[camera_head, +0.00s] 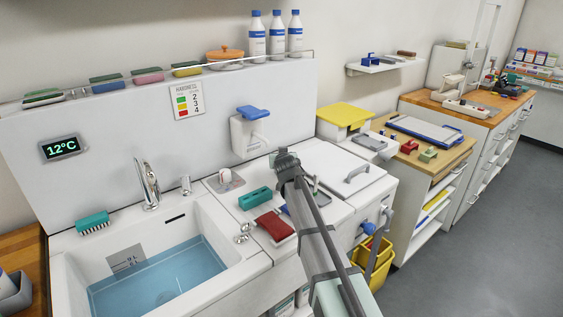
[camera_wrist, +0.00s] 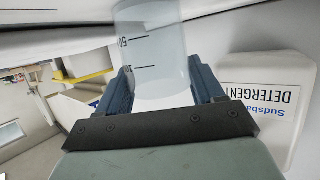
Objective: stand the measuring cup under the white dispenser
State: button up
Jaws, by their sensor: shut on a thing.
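The measuring cup (camera_wrist: 152,45) is a clear, pale cup with dark graduation marks. In the wrist view it sits between the two blue fingers of my gripper (camera_wrist: 160,82), which is shut on it. In the head view my gripper (camera_head: 284,158) is just right of and below the white dispenser (camera_head: 246,137), and the cup cannot be made out there. The dispenser is wall-mounted with a blue lever (camera_head: 254,113) on top. In the wrist view the dispenser's detergent label (camera_wrist: 258,103) shows upside down at the right, beside the gripper.
A sink of water (camera_head: 160,280) lies at the left. A teal block (camera_head: 255,198), a red cloth-like item (camera_head: 274,226) and a white dial (camera_head: 225,176) are on the counter near the arm.

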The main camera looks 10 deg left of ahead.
jog(key=shift+d+r, duration=0.1)
jog(key=shift+r, duration=0.6)
jog(key=s+d, duration=0.3)
jog(key=shift+r, duration=0.2)
notch_tip(320, 180, up, 13)
jog(key=s+d+f+m+g+h, duration=0.1)
jog(key=s+d+f+m+h, duration=0.25)
jog(key=d, duration=0.45)
jog(key=s+d+f+m+h, duration=0.3)
jog(key=s+d+m+h, duration=0.15)
jog(key=d, duration=0.25)
jog(key=s+f+m+g+h, duration=0.2)
jog(key=s+m+g+h, duration=0.1)
jog(key=s, duration=0.6)
jog(key=s+f+m+g+h, duration=0.2)
jog(key=s+f+h, duration=0.1)
jog(key=s, duration=0.7)
jog(key=shift+w+a+f, duration=0.5)
jog(key=shift+w+a, duration=3.15)
jog(key=shift+w, duration=0.15)
jog(key=shift+w+a+f, duration=0.55)
jog(key=shift+w+a, duration=3.1)
jog(key=shift+w, duration=0.1)
jog(key=shift+w+a+f, duration=0.5)
jog(key=shift+w+a, duration=3.15)
jog(key=shift+w, duration=0.15)
